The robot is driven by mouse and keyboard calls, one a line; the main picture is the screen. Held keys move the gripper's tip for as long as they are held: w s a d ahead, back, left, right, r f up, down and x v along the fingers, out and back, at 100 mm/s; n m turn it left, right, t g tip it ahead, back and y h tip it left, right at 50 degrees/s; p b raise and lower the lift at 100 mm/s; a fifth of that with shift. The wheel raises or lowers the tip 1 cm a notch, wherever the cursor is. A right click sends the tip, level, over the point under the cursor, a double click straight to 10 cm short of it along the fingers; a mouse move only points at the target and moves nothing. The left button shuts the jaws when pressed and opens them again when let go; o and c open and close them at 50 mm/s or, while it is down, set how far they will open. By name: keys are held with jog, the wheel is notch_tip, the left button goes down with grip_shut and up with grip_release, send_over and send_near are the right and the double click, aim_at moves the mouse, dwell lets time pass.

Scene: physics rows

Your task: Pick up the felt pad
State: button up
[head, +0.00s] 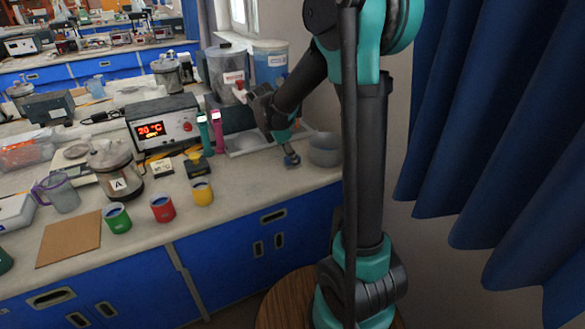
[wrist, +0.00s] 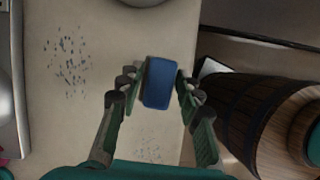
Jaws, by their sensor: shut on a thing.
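The felt pad (wrist: 159,83) is a small blue block with rounded corners. In the wrist view it sits between the two fingers of my gripper (wrist: 156,90), which is shut on it. In the head view my gripper (head: 291,160) is at the right end of the bench, near its front edge, with the small blue-grey pad (head: 292,159) at its tip. The pad appears close to the bench top; I cannot tell whether it touches it.
A grey bowl (head: 325,150) stands just right of my gripper. A pale tray (head: 247,143) lies behind left. Yellow (head: 202,192), red (head: 162,209) and green (head: 117,219) cups stand farther left. Speckled marks (wrist: 70,62) show on the bench (wrist: 110,40). Blue curtains (head: 490,130) hang at right.

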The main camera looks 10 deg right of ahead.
notch_tip(320, 180, up, 15)
jog(key=shift+f, duration=0.1)
